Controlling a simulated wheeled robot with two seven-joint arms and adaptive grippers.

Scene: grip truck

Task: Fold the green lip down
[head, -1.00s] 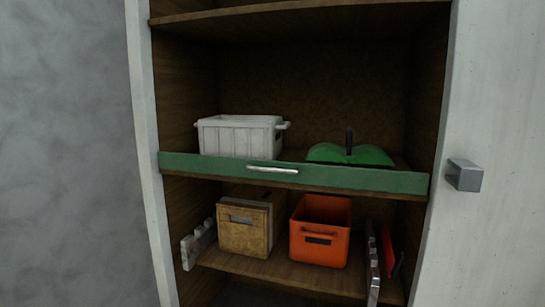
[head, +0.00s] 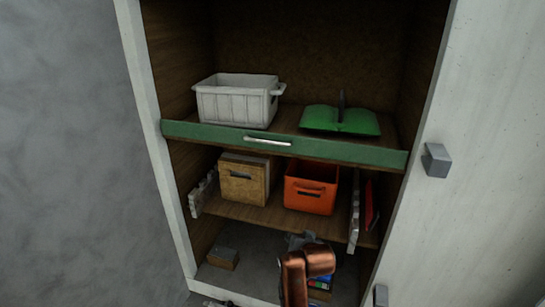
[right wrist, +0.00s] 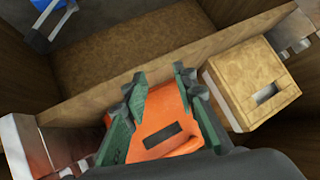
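The green lip (head: 285,145) runs along the front edge of the upper shelf, with a pale bar handle (head: 267,141) at its middle. It stands upright in the head view. My right gripper (head: 301,240) is low in front of the cabinet, well below the lip and below the orange bin; my copper-coloured arm hides part of it. In the right wrist view its two fingers (right wrist: 156,86) are apart with nothing held, and the orange bin shows beyond them.
A tan box (head: 243,180) and the orange bin (head: 311,190) sit on the shelf below. The cabinet door (head: 455,190) with a grey knob (head: 436,160) is at right.

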